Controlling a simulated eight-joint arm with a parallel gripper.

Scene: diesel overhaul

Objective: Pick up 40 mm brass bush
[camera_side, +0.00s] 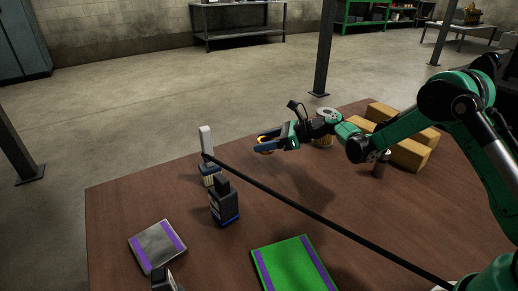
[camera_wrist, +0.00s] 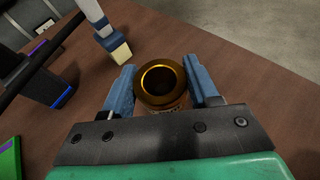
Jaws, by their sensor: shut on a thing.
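The brass bush (camera_wrist: 148,78) is a short golden ring with a dark bore, between the two blue fingers in the wrist view. My gripper (camera_wrist: 162,88) is shut on it, with one finger on each side. In the side view my gripper (camera_side: 262,142) is above the brown table, and a bit of the golden bush (camera_side: 261,138) shows between the fingers. The lower part of the bush is partly hidden, and the gripper seems clear of the table.
A green mat (camera_side: 293,268) and a grey mat (camera_side: 157,247) with purple stripes lie in front. Tan blocks (camera_side: 407,150) and a dark cylinder (camera_side: 381,165) are at right. A black rod crosses the view.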

